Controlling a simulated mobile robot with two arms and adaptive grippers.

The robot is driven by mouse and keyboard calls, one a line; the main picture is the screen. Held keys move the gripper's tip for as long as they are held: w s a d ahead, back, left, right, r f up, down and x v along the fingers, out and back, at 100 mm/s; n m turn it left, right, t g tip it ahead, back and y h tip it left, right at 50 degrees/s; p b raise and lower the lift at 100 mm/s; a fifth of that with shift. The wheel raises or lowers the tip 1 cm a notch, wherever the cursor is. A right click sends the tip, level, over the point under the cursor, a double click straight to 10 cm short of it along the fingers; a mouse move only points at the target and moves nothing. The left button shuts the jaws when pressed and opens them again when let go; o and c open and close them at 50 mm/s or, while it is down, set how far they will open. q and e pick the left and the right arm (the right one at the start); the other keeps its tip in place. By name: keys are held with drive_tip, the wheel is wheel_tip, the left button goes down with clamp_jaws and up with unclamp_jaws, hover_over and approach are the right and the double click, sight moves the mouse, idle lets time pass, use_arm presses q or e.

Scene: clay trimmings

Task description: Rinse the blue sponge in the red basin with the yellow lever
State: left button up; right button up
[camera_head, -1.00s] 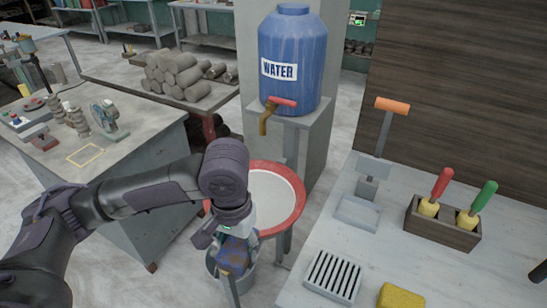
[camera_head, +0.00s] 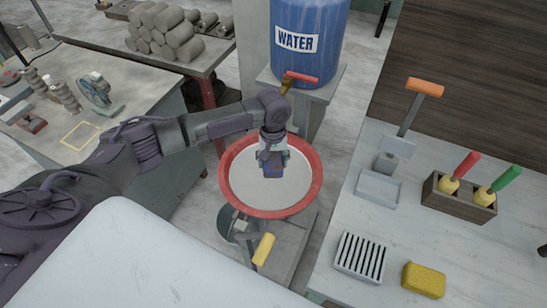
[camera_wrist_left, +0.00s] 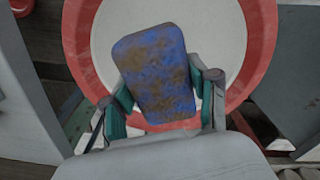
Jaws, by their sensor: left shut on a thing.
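The blue sponge (camera_wrist_left: 157,72), stained with brown patches, is held between the two fingers of my left gripper (camera_wrist_left: 160,110) in the left wrist view. In the head view my left gripper (camera_head: 272,163) points down over the red basin (camera_head: 310,190), and the sponge (camera_head: 272,168) shows dark at its tip. The basin has a red rim and a pale inside; whether the sponge touches the inside I cannot tell. The yellow lever (camera_head: 263,249) is in front of and below the basin, clear of my gripper. My right gripper is not seen.
A blue water barrel (camera_head: 312,40) with a red-handled tap (camera_head: 300,77) stands behind the basin. The right table (camera_head: 330,225) holds a slotted grey tray (camera_head: 360,256), a yellow sponge (camera_head: 424,280) and a wooden tool holder (camera_head: 458,203). A grey bucket (camera_head: 228,222) is below the basin, partly hidden.

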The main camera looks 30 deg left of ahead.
use_arm(q)
drive_tip(key=shift+f+b, duration=2)
drive_tip(key=shift+b, duration=0.3)
drive_tip(key=shift+f+b, duration=1.4)
drive_tip(key=shift+f, duration=1.7)
drive_tip(key=shift+w+d+r, duration=0.1)
drive_tip(key=shift+d, duration=0.1)
drive_tip(key=shift+w+d+p, duration=0.15)
drive_tip(key=shift+w+p, duration=0.05)
drive_tip(key=shift+p, duration=0.1)
